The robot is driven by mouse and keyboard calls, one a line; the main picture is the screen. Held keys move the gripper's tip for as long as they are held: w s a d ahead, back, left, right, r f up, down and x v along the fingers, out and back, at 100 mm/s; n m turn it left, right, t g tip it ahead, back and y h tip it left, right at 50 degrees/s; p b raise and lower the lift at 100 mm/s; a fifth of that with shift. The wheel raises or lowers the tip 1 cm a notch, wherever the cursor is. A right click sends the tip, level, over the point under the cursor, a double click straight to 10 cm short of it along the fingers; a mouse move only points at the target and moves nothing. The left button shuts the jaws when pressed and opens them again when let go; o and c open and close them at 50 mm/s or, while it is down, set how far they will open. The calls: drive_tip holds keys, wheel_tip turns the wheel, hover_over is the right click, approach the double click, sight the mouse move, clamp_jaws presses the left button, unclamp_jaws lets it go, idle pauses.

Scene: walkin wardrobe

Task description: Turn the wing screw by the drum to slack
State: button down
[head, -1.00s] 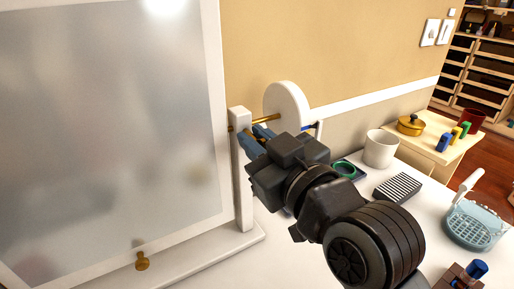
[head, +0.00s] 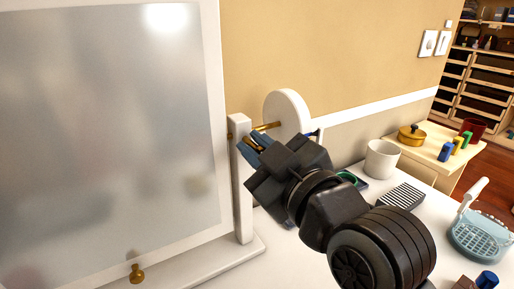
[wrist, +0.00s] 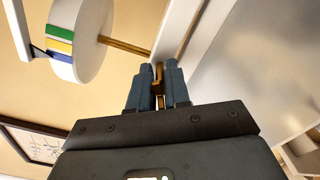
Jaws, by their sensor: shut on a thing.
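The wing screw (wrist: 158,88) is a small brass piece by the white post (head: 242,185) of the framed mirror. My gripper (head: 254,148) has its blue fingers shut on it; in the wrist view the brass shows between the fingertips (wrist: 157,82). The fingers hide much of the screw. The drum (head: 288,110) is a white disc just behind and right of the gripper, joined to the post by a brass rod (wrist: 124,45). In the wrist view the drum (wrist: 94,30) carries green, yellow and blue bands on its rim, with a dark pointer (wrist: 38,52) beside them.
The frosted mirror panel (head: 110,130) stands close on the left, with a brass knob (head: 136,273) low on its frame.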

drive_tip(key=c, duration=1.3)
unclamp_jaws()
drive_tip(key=v, duration=0.7)
drive_tip(key=shift+s+d+b, duration=0.25)
drive_tip(key=shift+s+b, duration=0.05)
drive_tip(key=shift+s, duration=0.05)
drive_tip(key=shift+f, duration=0.1)
